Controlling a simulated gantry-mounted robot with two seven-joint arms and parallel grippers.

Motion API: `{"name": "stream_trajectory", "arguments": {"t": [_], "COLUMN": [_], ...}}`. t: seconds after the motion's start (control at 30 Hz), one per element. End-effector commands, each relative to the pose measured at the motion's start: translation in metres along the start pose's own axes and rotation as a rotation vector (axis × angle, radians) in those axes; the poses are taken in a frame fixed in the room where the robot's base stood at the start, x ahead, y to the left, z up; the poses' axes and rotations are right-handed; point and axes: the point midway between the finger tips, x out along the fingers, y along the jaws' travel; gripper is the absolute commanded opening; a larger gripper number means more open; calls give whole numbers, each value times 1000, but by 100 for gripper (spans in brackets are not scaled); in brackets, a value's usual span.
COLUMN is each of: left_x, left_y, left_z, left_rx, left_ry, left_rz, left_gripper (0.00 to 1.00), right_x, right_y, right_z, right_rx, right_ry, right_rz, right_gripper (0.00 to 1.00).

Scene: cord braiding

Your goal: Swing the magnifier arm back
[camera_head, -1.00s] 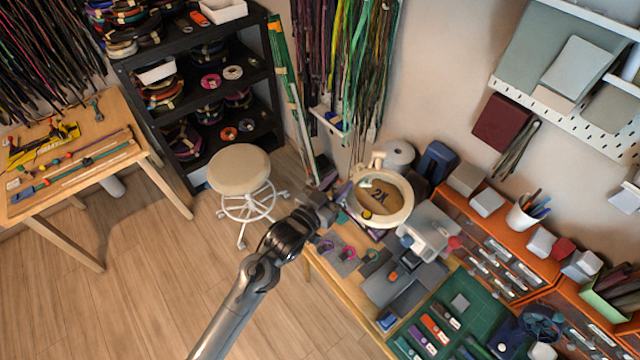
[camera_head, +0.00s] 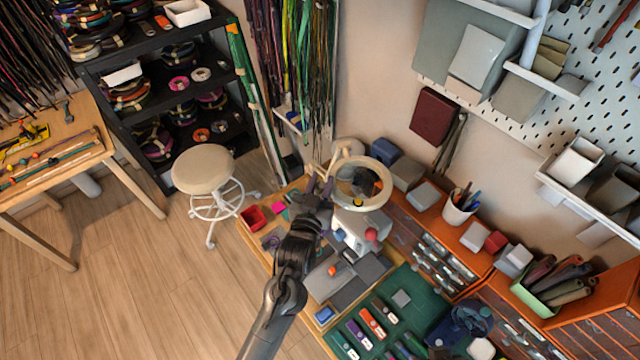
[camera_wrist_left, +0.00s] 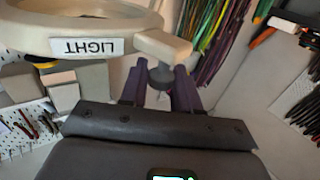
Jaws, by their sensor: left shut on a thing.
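The magnifier is a cream ring (camera_head: 386,193) with a lens, on a cream arm (camera_head: 345,153), above the back of the workbench in the head view. In the left wrist view, the ring (camera_wrist_left: 150,20) fills the top left and bears a white LIGHT label (camera_wrist_left: 87,46). My left gripper (camera_head: 321,178) is at the left side of the ring. In the wrist view, its purple fingers (camera_wrist_left: 160,82) are shut on a small grey knob (camera_wrist_left: 160,76) under the cream block joining the ring. My right gripper is not in view.
A green mat (camera_head: 390,318) with coloured tools lies at the front of the bench. A pen cup (camera_head: 459,207) and orange drawer units stand to the right. Hanging cords (camera_head: 300,70) are behind. A round stool (camera_head: 203,169) stands left, with clear floor around it.

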Motion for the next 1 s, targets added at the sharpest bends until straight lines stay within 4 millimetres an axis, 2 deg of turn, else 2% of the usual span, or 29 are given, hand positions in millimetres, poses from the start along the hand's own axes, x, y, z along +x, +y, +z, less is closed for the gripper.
{"name": "stream_trajectory", "arguments": {"t": [0.33,0.37,0.43,0.47,0.8,1.0], "left_x": [0,0,0,0,-2,-23], "left_y": [0,-1,-1,-1,-1,0], "left_z": [-3,-3,-3,-3,-1,1], "left_rx": [-2,-2,-2,-2,-1,-2], "left_ry": [6,6,6,5,2,2], "left_rz": [-3,-4,-4,-4,-3,-3], "left_gripper": [0,34,45,47,47,47], "right_x": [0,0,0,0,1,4], "right_y": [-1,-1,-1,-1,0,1], "right_z": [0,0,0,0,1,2], "right_rx": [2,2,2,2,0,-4], "right_ry": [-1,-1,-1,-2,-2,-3], "right_rz": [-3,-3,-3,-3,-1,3], "right_gripper": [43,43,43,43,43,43]}}
